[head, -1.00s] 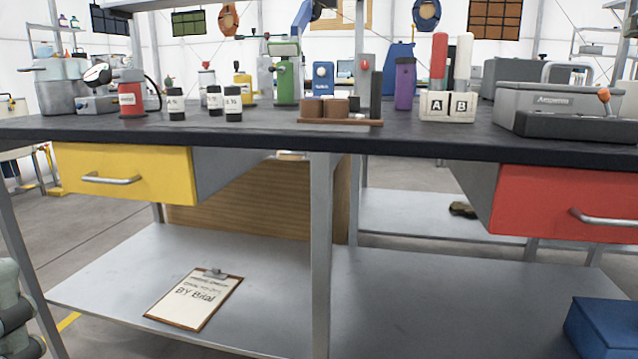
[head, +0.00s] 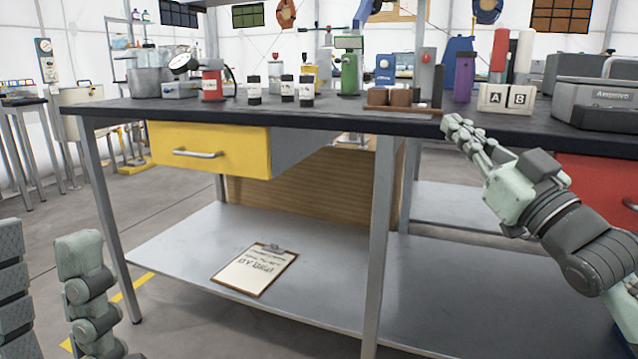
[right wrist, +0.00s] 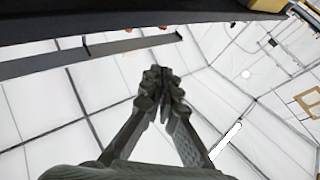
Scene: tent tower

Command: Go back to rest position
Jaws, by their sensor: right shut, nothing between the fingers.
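My right gripper (head: 452,124) reaches in from the right in the head view, in front of the workbench's front edge. Its fingers point up and left. In the right wrist view its fingers (right wrist: 160,80) are together at the tips with nothing between them.
A yellow drawer (head: 215,150) and red drawer (head: 600,180) hang below. A clipboard (head: 255,270) lies on the lower shelf.

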